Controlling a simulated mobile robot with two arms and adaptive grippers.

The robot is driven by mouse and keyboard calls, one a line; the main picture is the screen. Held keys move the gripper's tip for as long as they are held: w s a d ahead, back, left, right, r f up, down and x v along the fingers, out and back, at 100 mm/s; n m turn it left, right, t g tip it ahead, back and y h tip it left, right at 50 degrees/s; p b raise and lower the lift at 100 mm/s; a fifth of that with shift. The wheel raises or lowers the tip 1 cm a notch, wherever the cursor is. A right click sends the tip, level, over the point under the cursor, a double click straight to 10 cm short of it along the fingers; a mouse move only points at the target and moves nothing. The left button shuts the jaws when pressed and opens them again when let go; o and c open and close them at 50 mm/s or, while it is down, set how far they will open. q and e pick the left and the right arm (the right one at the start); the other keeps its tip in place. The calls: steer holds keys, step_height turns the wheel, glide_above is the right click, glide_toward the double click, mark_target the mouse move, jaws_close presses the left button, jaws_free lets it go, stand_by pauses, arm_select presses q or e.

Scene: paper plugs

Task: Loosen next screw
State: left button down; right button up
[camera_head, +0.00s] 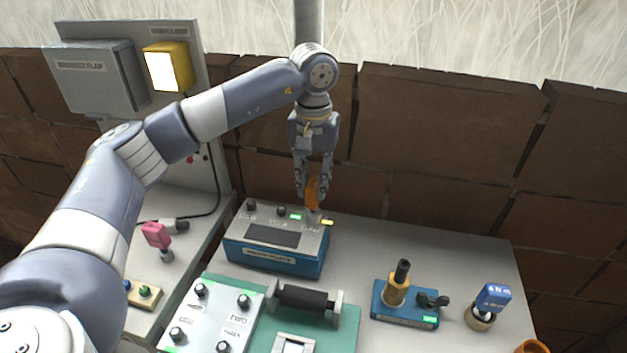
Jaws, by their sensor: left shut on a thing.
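My left gripper (313,182) points down, shut on an orange piece (313,194) at the back right of the blue box (275,252). The orange piece stands over a small grey post on the box top; I cannot tell whether they touch. My right gripper is not in view.
A green base (345,335) bears a black roller (303,297). At the right stand a blue base (405,311) with a brass piece, a blue-topped tool (493,297) and an orange ring (530,347). A pink-handled item (156,235) lies left. The back right tabletop is clear.

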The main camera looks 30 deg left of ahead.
arm_select(q)
steer(key=n, duration=0.8)
steer(key=shift+r, duration=0.15)
steer(key=shift+r+p, duration=0.8)
steer(key=shift+r, duration=0.2)
steer(key=shift+r, duration=0.1)
steer(key=shift+r+p, duration=1.6)
steer(key=shift+r, duration=0.8)
